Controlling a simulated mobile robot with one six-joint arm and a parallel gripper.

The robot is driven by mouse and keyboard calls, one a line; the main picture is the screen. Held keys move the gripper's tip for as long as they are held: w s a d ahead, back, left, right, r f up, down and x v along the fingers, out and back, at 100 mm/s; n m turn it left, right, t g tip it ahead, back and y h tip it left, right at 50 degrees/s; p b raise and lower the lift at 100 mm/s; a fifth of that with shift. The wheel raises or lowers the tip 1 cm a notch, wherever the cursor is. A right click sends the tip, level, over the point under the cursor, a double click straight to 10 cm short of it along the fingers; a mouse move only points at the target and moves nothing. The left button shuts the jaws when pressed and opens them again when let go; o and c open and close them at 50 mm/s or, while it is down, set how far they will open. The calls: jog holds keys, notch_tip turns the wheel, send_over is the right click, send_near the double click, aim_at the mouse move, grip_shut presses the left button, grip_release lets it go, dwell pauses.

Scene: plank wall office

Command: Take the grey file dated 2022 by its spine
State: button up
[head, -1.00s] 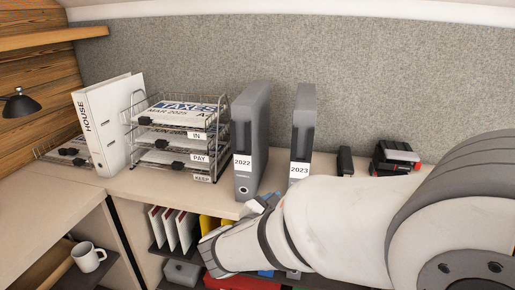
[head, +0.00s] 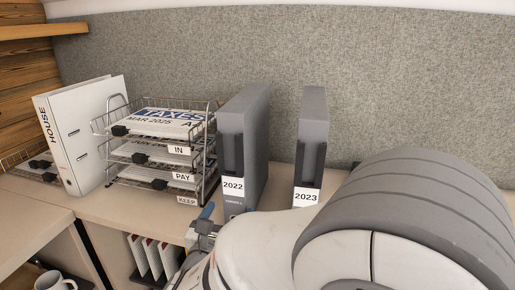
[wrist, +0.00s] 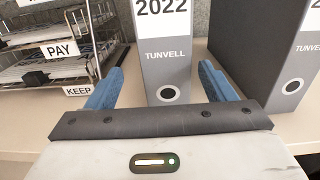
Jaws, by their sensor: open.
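The grey file labelled 2022 (head: 232,160) stands upright on the desk, spine facing me. Its spine also fills the middle of the wrist view (wrist: 166,78), with a white label, the name TUNVELL and a round finger hole. My gripper (wrist: 161,66) is open and empty, with one blue finger showing on each side of the spine and a gap at both sides. I cannot tell whether the fingertips reach past the spine's front face. In the head view my gripper (head: 207,220) is low, near the file's foot, partly hidden by my arm.
A grey file labelled 2023 (head: 311,145) stands to the right, with a gap between the files. A wire tray rack (head: 160,160) with papers stands close on the left, beside a white HOUSE binder (head: 85,130). A felt partition (head: 400,80) rises behind.

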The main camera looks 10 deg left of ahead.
jog(key=w, duration=0.2)
jog(key=w+b, duration=0.1)
jog(key=w, duration=0.2)
jog(key=w+d+b, duration=0.1)
jog(key=w, duration=0.2)
jog(key=shift+r, duration=0.1)
jog(key=c, duration=1.4)
